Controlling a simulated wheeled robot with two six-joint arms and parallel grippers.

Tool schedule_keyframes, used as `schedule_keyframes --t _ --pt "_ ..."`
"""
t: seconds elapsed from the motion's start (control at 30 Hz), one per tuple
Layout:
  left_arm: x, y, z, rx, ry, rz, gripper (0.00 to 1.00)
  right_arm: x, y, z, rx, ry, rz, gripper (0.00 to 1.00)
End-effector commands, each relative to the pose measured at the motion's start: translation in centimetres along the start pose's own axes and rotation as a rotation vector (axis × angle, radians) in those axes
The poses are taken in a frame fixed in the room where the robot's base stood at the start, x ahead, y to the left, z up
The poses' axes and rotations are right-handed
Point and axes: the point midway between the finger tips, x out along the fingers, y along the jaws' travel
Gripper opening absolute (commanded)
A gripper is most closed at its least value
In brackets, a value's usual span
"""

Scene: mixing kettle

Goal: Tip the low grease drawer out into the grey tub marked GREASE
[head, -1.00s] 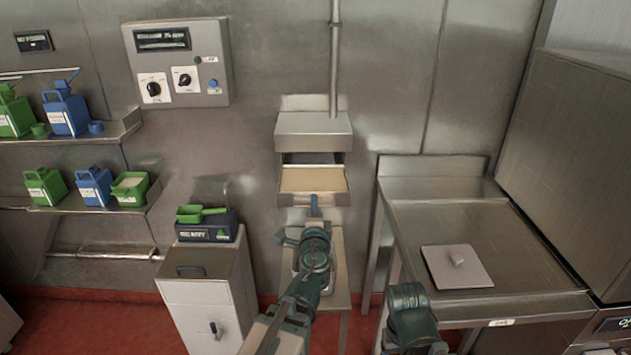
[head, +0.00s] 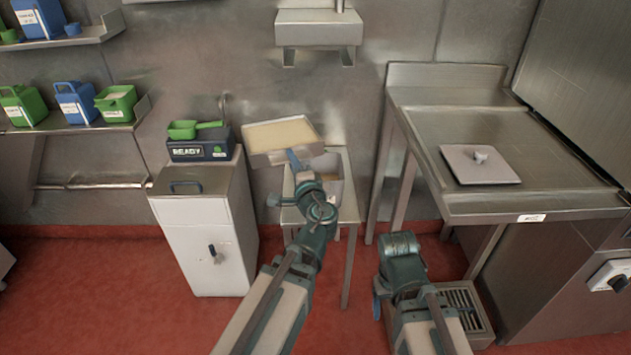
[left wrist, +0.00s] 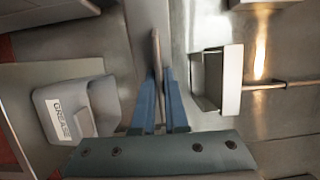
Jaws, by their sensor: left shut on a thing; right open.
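My left gripper (head: 294,157) is shut on the front handle of the grease drawer (head: 258,159), a shallow metal tray with a pale yellow layer inside. The drawer is clear of its wall housing (head: 318,33), below and left of it, and looks roughly level. The grey tub (head: 330,163) stands on a small stand just below and right of the drawer, partly hidden by it and my arm. Its GREASE label shows in the left wrist view (left wrist: 75,118). My right gripper (head: 378,300) is open, low in front, its fingers mostly hidden.
A steel table (head: 470,130) with a square lid (head: 480,164) is on the right. Shelves with green and blue containers hang at left. Red floor is open in front.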

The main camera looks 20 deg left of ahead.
Motion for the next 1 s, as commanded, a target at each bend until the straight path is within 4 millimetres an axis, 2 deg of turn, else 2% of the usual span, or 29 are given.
schedule_keyframes --t 0.03,0.3,0.53,1.0 --pt "-0.1 1.6 0.1 0.004 -0.012 -0.005 0.00 1.7 -0.2 -0.1 0.000 0.000 0.000 0.70" --pt "-0.5 4.3 0.8 0.004 -0.066 -0.010 0.00 4.5 -0.4 -0.3 0.000 0.000 0.001 0.70" --pt "-0.6 5.1 1.1 0.003 -0.086 -0.012 0.00 5.3 -0.5 -0.3 0.000 0.000 0.001 0.70" --pt "-0.6 5.1 1.1 0.003 -0.089 -0.012 0.00 5.3 -0.5 -0.3 0.000 0.000 0.001 0.70"
